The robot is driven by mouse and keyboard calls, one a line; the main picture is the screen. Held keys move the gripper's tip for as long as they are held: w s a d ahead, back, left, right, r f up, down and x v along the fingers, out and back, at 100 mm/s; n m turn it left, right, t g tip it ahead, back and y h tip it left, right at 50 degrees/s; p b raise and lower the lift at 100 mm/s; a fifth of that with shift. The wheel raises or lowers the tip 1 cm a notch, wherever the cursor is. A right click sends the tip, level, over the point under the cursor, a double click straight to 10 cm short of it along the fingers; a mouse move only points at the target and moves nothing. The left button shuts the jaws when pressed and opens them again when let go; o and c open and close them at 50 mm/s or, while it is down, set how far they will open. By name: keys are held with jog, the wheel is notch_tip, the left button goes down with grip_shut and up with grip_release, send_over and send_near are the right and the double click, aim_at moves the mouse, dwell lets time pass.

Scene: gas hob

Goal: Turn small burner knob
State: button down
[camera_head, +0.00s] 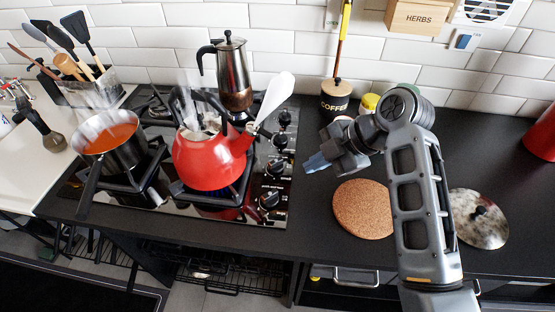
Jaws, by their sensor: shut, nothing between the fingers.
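The gas hob (183,209) has a column of black knobs along its right side. The upper knobs (281,140) and lower knobs (269,198) show clearly, but which one is the small burner knob I cannot tell from their markings. My gripper (308,165) is to the right of the knobs, above the dark worktop, with its fingertips pointing left toward the column. It is shut and empty, with a gap between it and the knobs.
A red kettle (207,160) steams on the hob close to the knobs. A moka pot (235,82) stands behind it, and a saucepan (112,150) of red soup is at left. A cork mat (363,209) and a lid (481,220) lie on the worktop.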

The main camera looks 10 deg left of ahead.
aim_at(274, 171)
jog(key=x, duration=0.7)
jog(key=shift+p, duration=0.35)
jog(key=shift+w+a+f+p, duration=0.25)
jog(key=shift+w+a+p, duration=0.05)
jog(key=shift+w+a, duration=1.2)
jog(key=shift+w, duration=0.05)
jog(key=shift+f, duration=0.1)
jog(key=shift+b, duration=0.35)
